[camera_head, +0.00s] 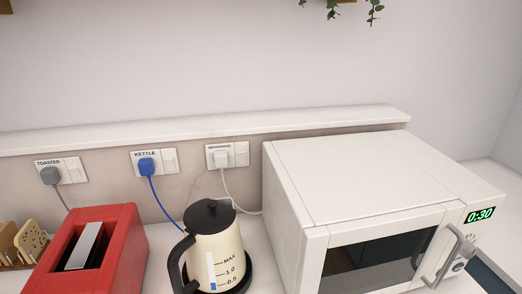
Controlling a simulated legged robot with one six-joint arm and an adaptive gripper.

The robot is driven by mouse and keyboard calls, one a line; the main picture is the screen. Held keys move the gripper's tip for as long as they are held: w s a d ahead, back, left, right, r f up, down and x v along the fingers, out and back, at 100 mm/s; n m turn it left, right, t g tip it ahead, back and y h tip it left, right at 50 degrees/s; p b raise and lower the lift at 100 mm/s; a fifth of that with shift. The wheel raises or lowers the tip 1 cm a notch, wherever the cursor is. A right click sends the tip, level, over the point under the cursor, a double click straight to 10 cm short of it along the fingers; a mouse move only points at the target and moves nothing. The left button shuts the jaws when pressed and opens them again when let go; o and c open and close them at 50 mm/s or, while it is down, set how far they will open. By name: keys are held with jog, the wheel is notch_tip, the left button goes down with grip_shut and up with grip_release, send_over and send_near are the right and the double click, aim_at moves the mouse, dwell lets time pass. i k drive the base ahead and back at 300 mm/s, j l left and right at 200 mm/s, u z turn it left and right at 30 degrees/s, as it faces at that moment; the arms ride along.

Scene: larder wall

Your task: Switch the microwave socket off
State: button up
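The microwave socket (227,155) is the rightmost of three white wall sockets. A white plug (221,159) sits in its left half, and its rocker switch (242,153) is on the right half. I cannot tell which way the rocker is set. A white cord runs from the plug down towards the white microwave (365,190), whose display reads 0:30. My gripper is not in view.
The kettle socket (154,162) with a blue plug and the toaster socket (61,172) with a grey plug are to the left. A cream kettle (216,250) stands below the microwave socket, beside a red toaster (112,235). A ledge (205,131) runs above the sockets.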

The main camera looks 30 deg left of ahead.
aim_at(243, 155)
jog(key=u, duration=1.6)
